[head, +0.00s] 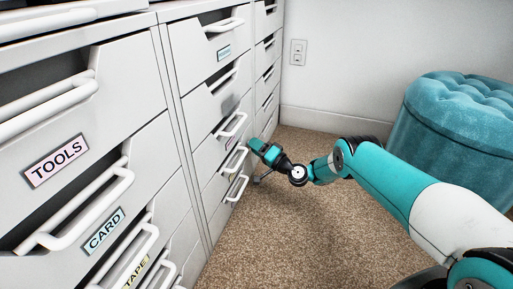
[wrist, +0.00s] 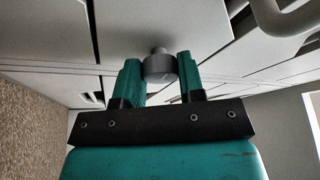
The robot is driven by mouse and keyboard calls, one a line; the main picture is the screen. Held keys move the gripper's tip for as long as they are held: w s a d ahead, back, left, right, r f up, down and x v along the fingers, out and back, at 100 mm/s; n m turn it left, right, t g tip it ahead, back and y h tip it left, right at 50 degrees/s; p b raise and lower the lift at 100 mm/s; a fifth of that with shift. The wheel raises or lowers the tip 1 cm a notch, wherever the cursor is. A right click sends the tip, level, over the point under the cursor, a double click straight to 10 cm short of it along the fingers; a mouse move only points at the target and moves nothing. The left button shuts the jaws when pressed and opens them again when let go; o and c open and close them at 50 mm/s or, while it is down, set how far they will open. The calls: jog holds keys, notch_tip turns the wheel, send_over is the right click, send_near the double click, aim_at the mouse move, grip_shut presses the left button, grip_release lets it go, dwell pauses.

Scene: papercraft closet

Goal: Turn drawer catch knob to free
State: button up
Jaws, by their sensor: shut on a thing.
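The drawer catch knob (wrist: 160,70) is a grey round knob on the white drawer front, seen in the wrist view between my two teal fingers. My gripper (wrist: 158,62) is shut on it, one finger on each side. In the head view my gripper (head: 258,148) reaches low against the drawer fronts, and the knob is hidden there. I cannot tell how far the knob is turned.
White drawer units with looped handles (head: 236,188) run along the left; nearer drawers carry labels such as TOOLS (head: 55,160) and CARD (head: 104,230). A teal tufted ottoman (head: 455,140) stands at the right. Brown carpet (head: 300,235) lies open between.

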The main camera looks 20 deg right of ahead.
jog(key=o, duration=0.9)
jog(key=shift+o, duration=0.2)
jog(key=p+v, duration=1.3)
jog(key=v, duration=0.4)
jog(key=shift+s, duration=0.2)
jog(key=shift+d, duration=0.1)
